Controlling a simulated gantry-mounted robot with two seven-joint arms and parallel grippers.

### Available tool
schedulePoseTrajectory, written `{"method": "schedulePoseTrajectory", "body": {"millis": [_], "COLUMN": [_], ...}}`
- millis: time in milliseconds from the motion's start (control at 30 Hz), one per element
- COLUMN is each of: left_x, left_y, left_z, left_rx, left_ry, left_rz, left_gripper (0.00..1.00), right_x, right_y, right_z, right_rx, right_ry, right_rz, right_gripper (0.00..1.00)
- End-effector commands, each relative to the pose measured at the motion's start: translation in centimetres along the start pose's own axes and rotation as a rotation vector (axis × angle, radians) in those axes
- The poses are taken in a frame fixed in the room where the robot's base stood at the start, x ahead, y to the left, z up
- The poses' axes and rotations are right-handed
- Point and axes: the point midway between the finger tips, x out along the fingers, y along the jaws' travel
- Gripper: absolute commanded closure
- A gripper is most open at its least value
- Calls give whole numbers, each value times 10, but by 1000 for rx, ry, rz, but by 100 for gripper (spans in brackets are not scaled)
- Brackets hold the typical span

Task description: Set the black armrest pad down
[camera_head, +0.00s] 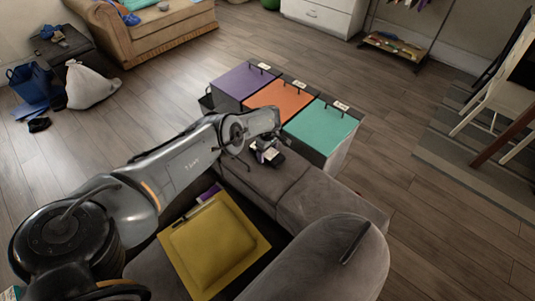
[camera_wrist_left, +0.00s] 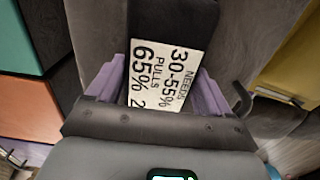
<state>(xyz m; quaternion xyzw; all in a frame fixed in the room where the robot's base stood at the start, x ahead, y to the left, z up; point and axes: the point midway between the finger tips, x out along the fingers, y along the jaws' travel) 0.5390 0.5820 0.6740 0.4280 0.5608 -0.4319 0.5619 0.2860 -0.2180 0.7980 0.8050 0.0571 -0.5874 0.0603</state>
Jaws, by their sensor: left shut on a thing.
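The label reads "NEEDS 30-55%" and "PULLS 65%". In the head view only a small dark piece of the pad (camera_head: 275,158) shows below the gripper. I cannot tell whether the pad touches the grey upholstery (camera_head: 262,178). My right gripper is out of view.
Purple (camera_head: 243,83), orange (camera_head: 281,100) and teal (camera_head: 321,128) lidded bins stand just beyond the sofa arm. A yellow padded piece (camera_head: 215,245) lies on the seat. The grey surface right of the gripper is bare. Open wood floor lies beyond.

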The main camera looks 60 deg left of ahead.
Motion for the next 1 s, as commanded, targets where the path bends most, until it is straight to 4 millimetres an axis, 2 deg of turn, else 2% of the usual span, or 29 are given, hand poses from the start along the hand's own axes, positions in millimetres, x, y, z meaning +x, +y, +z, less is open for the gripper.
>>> {"method": "schedulePoseTrajectory", "body": {"millis": [367,400,500,833,1000], "left_x": [4,2,2,-3,-25], "left_y": [0,0,0,0,1], "left_z": [0,0,0,0,0], "left_rx": [-1,-1,-1,-1,-1], "left_ry": [0,0,0,0,-2], "left_rz": [1,1,1,1,2], "left_gripper": [50,13,0,0,0], "right_x": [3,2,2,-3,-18], "right_y": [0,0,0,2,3], "right_z": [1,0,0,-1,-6], "right_rx": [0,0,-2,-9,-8], "right_ry": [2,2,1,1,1], "right_rz": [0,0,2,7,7], "right_gripper": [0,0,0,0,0]}}
